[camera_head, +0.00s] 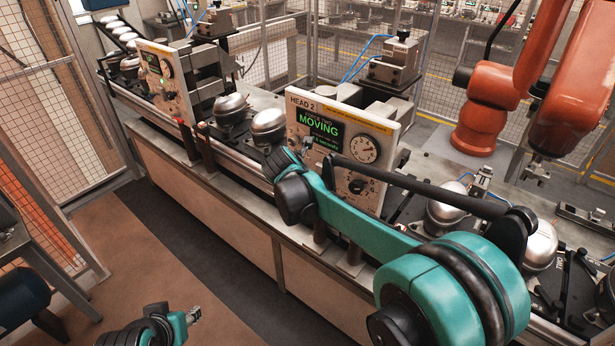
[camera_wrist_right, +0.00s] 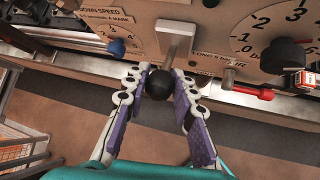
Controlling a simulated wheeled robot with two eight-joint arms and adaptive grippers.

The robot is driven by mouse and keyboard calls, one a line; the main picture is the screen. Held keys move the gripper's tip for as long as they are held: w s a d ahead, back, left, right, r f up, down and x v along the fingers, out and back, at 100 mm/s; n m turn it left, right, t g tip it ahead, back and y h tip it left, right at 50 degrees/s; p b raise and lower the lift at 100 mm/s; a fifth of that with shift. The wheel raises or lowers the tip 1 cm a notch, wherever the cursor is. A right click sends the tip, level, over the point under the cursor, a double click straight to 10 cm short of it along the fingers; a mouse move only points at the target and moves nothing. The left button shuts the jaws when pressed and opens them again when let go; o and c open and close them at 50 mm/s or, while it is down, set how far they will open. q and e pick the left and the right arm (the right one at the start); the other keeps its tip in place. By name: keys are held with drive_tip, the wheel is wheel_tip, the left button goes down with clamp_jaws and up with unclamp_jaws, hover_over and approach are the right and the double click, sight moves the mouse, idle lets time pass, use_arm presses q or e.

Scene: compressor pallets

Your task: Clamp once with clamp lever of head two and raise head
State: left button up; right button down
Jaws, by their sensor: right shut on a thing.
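The head two panel (camera_head: 367,128) stands on the line at centre, and its green screen (camera_head: 320,128) reads "MOVING". In the right wrist view a grey lever (camera_wrist_right: 178,40) sticks out from the panel and ends in a black ball knob (camera_wrist_right: 160,84). My right gripper (camera_wrist_right: 163,86) has its purple-padded fingers on both sides of the knob and is shut on it. In the head view my right arm hides most of this gripper and the lever. My left gripper (camera_head: 194,315) is low at the left, away from the line, too small to read its fingers.
Another head panel (camera_head: 165,82) stands farther left. Silver compressors (camera_head: 231,108) ride the line on both sides of head two. An orange robot arm (camera_head: 490,105) stands behind. The floor at left is open.

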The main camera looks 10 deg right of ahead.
drive_tip(key=c, duration=1.2)
unclamp_jaws()
drive_tip(key=v, duration=1.2)
drive_tip(key=shift+d, duration=0.1)
drive_tip(key=s+d+f+m+y+b, duration=0.1)
drive_tip(key=s+f+m+b, duration=0.2)
drive_tip(key=s+f+m, duration=0.5)
drive_tip(key=s+d+f+m+y+b, duration=0.2)
drive_tip(key=s+f+m+b, duration=0.2)
drive_tip(key=s+f+m, duration=0.4)
drive_tip(key=s+d+f+m+y+b, duration=0.1)
drive_tip(key=s+d+f+m+b, duration=0.1)
drive_tip(key=s+f+m+b, duration=0.2)
drive_tip(key=shift+s+d+f+m+y, duration=0.1)
drive_tip(key=shift+s+f+m+y, duration=0.1)
drive_tip(key=shift+s+f+m, duration=1)
drive_tip(key=shift+s+d+f+m+y, duration=0.1)
drive_tip(key=shift+s+f+m+y, duration=0.1)
drive_tip(key=shift+s+f+m, duration=0.95)
